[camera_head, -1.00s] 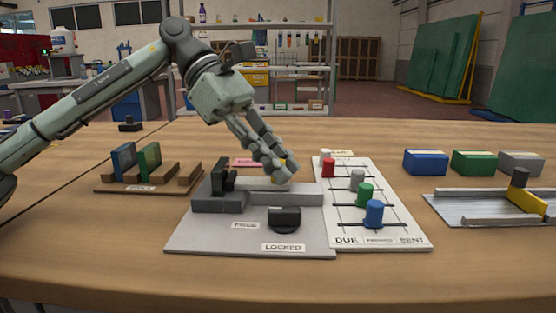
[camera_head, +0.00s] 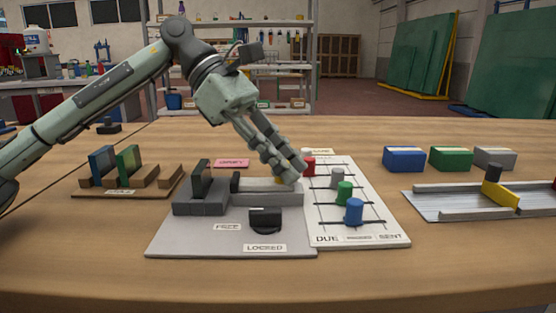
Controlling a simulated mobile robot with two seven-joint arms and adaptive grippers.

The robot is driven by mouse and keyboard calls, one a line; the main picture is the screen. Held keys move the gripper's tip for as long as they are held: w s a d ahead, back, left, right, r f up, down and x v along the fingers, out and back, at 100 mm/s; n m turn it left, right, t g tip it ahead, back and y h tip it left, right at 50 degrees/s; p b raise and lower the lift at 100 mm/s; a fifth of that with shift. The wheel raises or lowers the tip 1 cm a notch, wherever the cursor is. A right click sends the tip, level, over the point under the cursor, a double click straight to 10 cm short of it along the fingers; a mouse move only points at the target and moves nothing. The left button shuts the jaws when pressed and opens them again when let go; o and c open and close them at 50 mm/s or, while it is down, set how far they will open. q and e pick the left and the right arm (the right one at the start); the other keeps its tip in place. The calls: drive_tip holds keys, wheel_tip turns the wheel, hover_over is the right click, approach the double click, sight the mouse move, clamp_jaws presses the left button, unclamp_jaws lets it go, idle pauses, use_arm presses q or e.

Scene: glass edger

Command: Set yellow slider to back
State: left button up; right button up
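A grey fixture board (camera_head: 190,238) carries a channel with an upright dark jaw (camera_head: 200,178), a second dark jaw (camera_head: 235,182) and a light grey bar (camera_head: 258,186). My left gripper (camera_head: 285,179) is low over the bar's right end, its fingers close together. A small yellow part (camera_head: 279,181) shows at the fingertips, mostly hidden; whether they clamp it I cannot tell. My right gripper is out of view.
A black knob (camera_head: 265,219) sits by FREE and LOCKED labels. A white board (camera_head: 385,232) with several coloured pegs adjoins the fixture. Blue (camera_head: 404,159), green (camera_head: 450,158) and grey (camera_head: 494,157) blocks stand behind the rail. A wooden rack (camera_head: 100,190) is left; the front table is clear.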

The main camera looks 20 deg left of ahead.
use_arm(q)
drive_tip(key=shift+o, duration=1.4)
drive_tip(key=v, duration=1.2)
